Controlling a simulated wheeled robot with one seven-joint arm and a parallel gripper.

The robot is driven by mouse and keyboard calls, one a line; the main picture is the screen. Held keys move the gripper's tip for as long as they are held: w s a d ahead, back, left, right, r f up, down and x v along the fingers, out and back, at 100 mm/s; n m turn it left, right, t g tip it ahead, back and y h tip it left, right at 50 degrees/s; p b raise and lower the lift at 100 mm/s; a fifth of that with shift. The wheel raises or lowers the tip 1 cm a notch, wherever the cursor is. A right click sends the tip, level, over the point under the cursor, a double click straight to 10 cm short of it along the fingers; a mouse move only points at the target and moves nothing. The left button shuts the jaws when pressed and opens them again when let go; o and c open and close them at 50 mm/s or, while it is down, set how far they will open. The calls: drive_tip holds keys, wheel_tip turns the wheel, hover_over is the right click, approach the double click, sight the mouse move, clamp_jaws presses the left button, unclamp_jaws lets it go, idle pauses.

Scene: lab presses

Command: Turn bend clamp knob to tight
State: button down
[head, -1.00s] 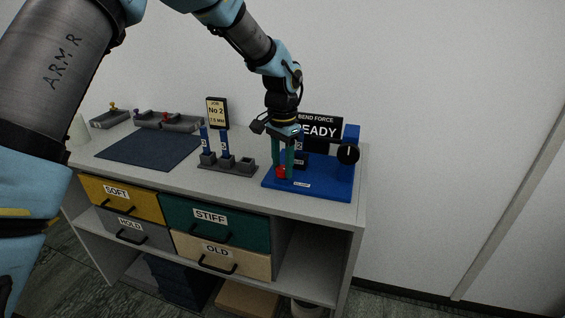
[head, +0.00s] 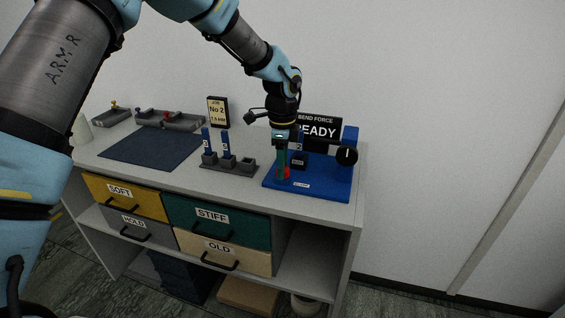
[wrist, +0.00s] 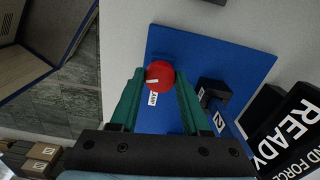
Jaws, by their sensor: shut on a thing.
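The red clamp knob (wrist: 159,74) sits on the blue press base (wrist: 220,55). In the wrist view it lies between the two green fingertips of my gripper (wrist: 160,77), which touch it on both sides. My gripper is shut on the knob and points down. A small white mark shows on the knob's left side, and a small white label (wrist: 153,99) lies beside it, too small to read surely. In the head view my gripper (head: 282,176) partly hides the red knob (head: 287,172) on the blue base (head: 325,187).
A black dial (head: 347,155) stands at the base's right end. A black sign (head: 317,128) reading READY is behind. A grey rack (head: 228,166) with blue numbered pieces stands left of the base. A dark mat (head: 150,147) lies farther left. Labelled drawers (head: 216,224) are below.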

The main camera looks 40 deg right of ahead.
drive_tip(key=shift+m+p, duration=0.4)
drive_tip(key=shift+m, duration=0.8)
drive_tip(key=shift+c, duration=1.9)
unclamp_jaws()
drive_tip(key=shift+r, duration=0.15)
wheel_tip(320, 180, up, 10)
drive_tip(key=b, duration=0.2)
drive_tip(key=shift+r+b, duration=0.25)
drive_tip(key=shift+b, duration=0.1)
